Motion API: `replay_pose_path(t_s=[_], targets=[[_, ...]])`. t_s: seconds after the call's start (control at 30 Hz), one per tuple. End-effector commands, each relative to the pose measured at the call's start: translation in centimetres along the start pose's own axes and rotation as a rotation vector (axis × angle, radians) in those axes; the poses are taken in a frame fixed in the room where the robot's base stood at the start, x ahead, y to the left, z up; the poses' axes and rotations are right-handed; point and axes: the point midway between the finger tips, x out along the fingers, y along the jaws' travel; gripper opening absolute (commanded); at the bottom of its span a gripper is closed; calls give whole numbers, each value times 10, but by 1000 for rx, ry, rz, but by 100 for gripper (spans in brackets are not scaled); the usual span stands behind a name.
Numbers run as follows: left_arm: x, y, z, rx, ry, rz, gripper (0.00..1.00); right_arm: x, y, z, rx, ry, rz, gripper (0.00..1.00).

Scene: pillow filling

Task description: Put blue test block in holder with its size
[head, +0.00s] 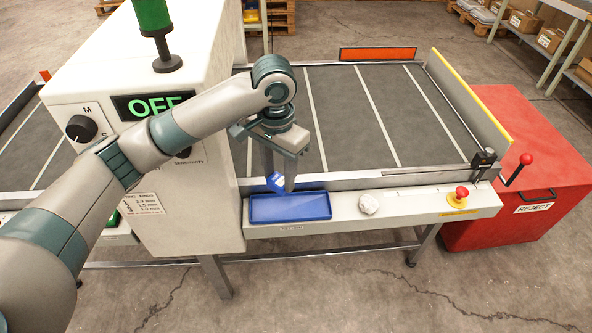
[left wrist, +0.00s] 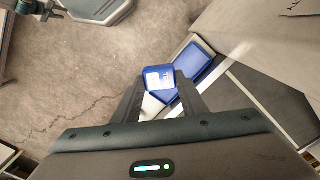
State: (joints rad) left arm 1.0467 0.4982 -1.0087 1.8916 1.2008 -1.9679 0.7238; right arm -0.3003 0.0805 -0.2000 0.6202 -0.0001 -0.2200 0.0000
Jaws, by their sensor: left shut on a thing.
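The blue test block (head: 276,182) with white lettering is between the fingers of my left gripper (head: 281,187). It also shows in the left wrist view (left wrist: 158,77), where the left gripper (left wrist: 160,98) is shut on it. The block is tilted and hangs just above the back left part of a blue tray (head: 290,213) on the conveyor's front ledge. The tray shows beyond the block in the left wrist view (left wrist: 194,62). I cannot tell whether the block touches the tray. The block's size marking is too small to read. My right gripper is not seen.
A white machine housing (head: 205,215) with an OFF display stands left of the tray. A red reject bin (head: 500,225) stands at the right. The belt (head: 370,115) is clear.

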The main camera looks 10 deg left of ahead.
Motion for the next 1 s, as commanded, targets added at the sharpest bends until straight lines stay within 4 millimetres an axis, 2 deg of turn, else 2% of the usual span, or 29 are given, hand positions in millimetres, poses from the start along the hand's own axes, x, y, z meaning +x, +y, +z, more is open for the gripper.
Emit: replay_pose_path(t_s=[0.03,0.2,0.4,0.6,1.0], targets=[[-2,-4,15,-50,3,-7,16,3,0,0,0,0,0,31],[-4,-8,64,-236,3,-5,16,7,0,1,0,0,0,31],[-6,-11,107,-400,3,-1,16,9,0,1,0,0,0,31],[-6,-11,122,-462,2,1,16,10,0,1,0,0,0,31],[-6,-11,122,-465,3,1,16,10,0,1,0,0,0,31]])
